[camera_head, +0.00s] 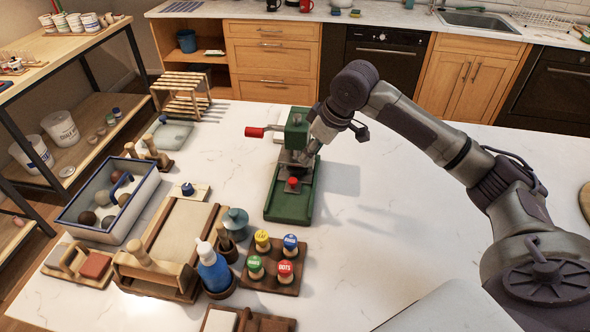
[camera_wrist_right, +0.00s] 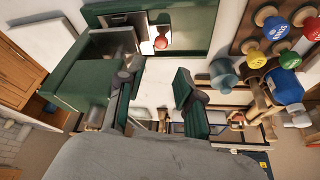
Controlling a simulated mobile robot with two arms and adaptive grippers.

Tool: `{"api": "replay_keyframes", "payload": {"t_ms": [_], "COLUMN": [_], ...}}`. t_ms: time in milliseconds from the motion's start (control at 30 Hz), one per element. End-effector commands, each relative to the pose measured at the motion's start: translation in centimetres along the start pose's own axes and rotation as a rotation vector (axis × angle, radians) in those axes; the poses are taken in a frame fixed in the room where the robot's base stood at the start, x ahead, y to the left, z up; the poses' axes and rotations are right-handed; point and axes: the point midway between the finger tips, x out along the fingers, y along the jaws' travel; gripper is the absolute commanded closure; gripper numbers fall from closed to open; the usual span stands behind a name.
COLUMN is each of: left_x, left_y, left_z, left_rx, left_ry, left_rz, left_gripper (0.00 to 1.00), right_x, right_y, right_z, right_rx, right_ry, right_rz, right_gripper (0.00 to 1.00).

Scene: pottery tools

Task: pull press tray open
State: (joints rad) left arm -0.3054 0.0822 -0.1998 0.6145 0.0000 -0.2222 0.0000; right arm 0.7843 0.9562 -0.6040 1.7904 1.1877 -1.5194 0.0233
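The green press (camera_head: 297,125) stands on the white table, with a long green base (camera_head: 287,206) reaching toward me. A lever with a red grip (camera_head: 255,132) sticks out to its left. A red knob (camera_head: 293,182), apparently the tray's, sits on the front part in front of the press block; it also shows in the right wrist view (camera_wrist_right: 160,42). My left gripper is out of view.
A board of stamps with coloured tops (camera_head: 273,265), a blue bottle (camera_head: 212,268) and a teal jar (camera_head: 236,222) stand in front of the press. A blue-rimmed tub (camera_head: 104,232) is further left. The table right of the press is clear.

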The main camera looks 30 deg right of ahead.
Motion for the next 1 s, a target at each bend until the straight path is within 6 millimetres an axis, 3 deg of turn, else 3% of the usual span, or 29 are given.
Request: {"api": "replay_keyframes", "payload": {"t_ms": [267, 500, 700, 1000], "left_x": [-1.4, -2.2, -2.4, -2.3], "left_y": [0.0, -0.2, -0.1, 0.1], "left_z": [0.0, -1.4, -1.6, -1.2], "left_rx": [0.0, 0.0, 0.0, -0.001], "left_ry": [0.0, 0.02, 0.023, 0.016], "left_rz": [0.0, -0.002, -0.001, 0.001], "left_gripper": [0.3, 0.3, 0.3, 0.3], "right_x": [5.8, 10.1, 11.8, 12.0], "right_y": [-0.1, -0.1, -0.1, 0.0], "right_z": [0.0, 0.1, 0.1, 0.1], "right_rx": [0.001, 0.001, 0.0, -0.001], "right_ry": [-0.004, -0.003, -0.002, -0.001], "right_rz": [-0.004, -0.002, -0.001, 0.0], "right_gripper": [0.64, 0.64, 0.64, 0.64]}}
